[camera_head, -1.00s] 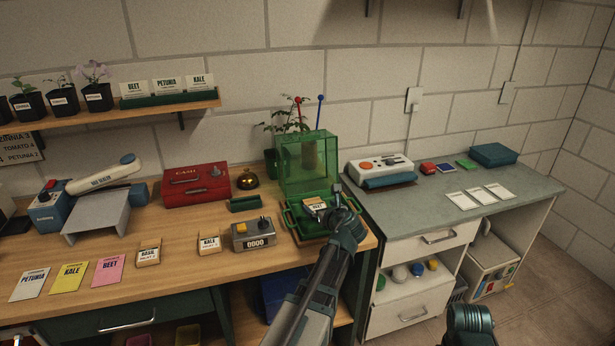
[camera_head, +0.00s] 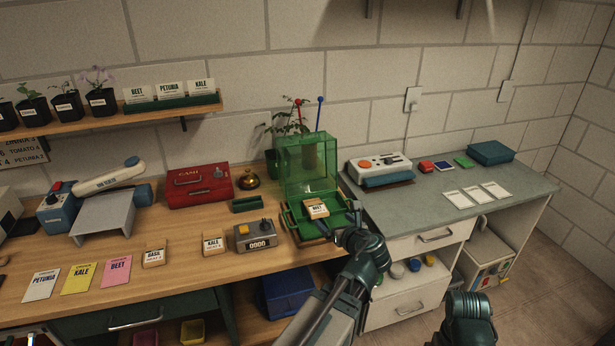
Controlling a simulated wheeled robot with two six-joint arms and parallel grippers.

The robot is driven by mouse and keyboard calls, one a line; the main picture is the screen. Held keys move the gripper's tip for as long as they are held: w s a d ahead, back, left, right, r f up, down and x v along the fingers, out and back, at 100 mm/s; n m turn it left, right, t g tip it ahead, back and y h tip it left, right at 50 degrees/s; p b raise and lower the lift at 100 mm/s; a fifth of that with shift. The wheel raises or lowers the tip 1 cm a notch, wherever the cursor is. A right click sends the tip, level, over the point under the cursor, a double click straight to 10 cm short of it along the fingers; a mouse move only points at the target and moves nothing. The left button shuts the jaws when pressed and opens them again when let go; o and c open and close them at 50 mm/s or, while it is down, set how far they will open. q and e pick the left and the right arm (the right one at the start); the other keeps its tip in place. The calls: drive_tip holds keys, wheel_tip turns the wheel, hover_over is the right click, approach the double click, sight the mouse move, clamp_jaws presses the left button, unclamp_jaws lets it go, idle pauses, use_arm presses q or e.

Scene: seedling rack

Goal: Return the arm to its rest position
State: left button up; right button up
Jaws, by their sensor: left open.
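My left gripper (camera_head: 349,233) is open and empty at the right front of the green tray (camera_head: 331,225), beside its edge. Its arm reaches up from the bottom of the head view. A small block labelled BEET (camera_head: 317,209) sits in the tray, apart from the fingers.
Blocks labelled BASIL (camera_head: 154,258) and KALE (camera_head: 214,245) stand on the wooden bench beside a grey counter box (camera_head: 255,236). A red cash box (camera_head: 199,184) and a bell (camera_head: 248,181) are behind. The grey worktop (camera_head: 440,204) has clear room at its front.

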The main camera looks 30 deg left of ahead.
sight(320, 213)
idle(0.3)
use_arm(q)
drive_tip(key=b+x, duration=0.5)
drive_tip(key=x, duration=0.7)
drive_tip(key=shift+w+a+f, duration=0.2)
drive_tip(key=shift+w+f, duration=0.05)
drive_tip(key=shift+w+a+f, duration=0.15)
drive_tip(key=shift+w+a, duration=0.2)
drive_tip(key=shift+a, duration=0.05)
